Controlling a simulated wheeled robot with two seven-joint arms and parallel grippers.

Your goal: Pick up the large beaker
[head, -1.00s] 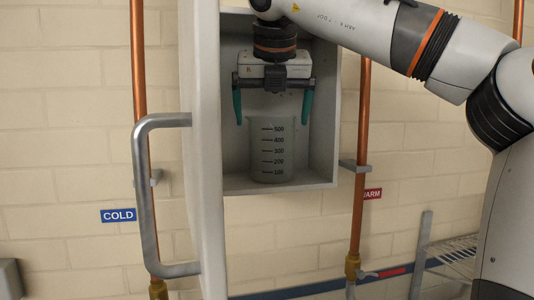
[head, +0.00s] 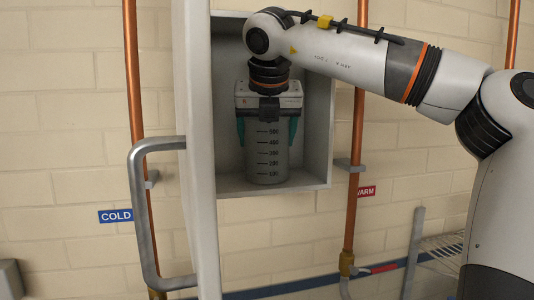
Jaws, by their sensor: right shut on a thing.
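The large beaker (head: 267,158) is a grey, translucent cup with black volume marks up to 500. It stands upright on the floor of an open grey wall cabinet (head: 318,150). My right gripper (head: 267,132) points down over it, with one teal finger on each side of the beaker's upper part, and is shut on it. The gripper body covers the beaker's rim. My left gripper is not in view.
The open cabinet door (head: 198,150), with a large grey handle (head: 140,215), stands just left of the beaker. Copper pipes (head: 357,130) run up the wall on both sides. A wire rack (head: 440,255) is at the lower right.

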